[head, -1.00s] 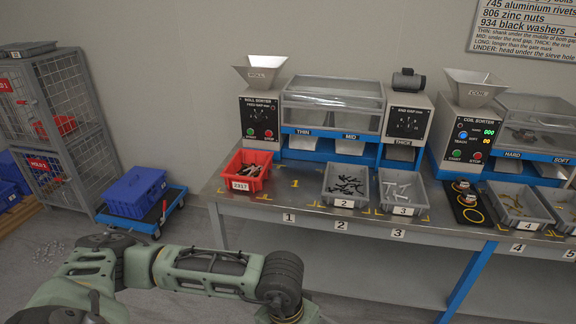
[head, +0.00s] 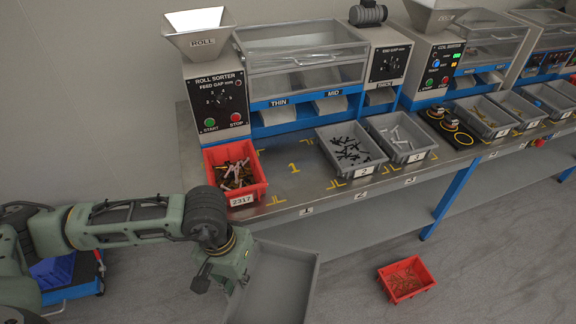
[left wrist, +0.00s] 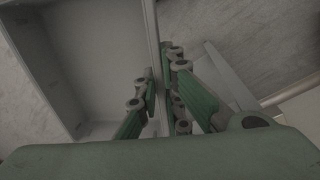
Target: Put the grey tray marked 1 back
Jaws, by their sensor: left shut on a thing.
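My left gripper (head: 226,282) is shut on the wall of a grey tray (head: 284,278) at the bottom of the head view. The tray is in front of the bench, below its top, and its visible inside looks empty. In the left wrist view the fingers (left wrist: 161,88) pinch one side wall of the tray (left wrist: 85,62). Its number label is not visible. The yellow "1" place (head: 294,168) on the bench is bare, between a red bin (head: 262,190) and the grey tray marked 2 (head: 372,170). My right gripper is not in view.
Grey tray 3 (head: 424,153) stands right of tray 2. The roll sorter (head: 218,98) stands behind the marked places. Another red bin (head: 428,287) with small parts lies on the floor to the right. A blue crate (head: 52,270) is at lower left.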

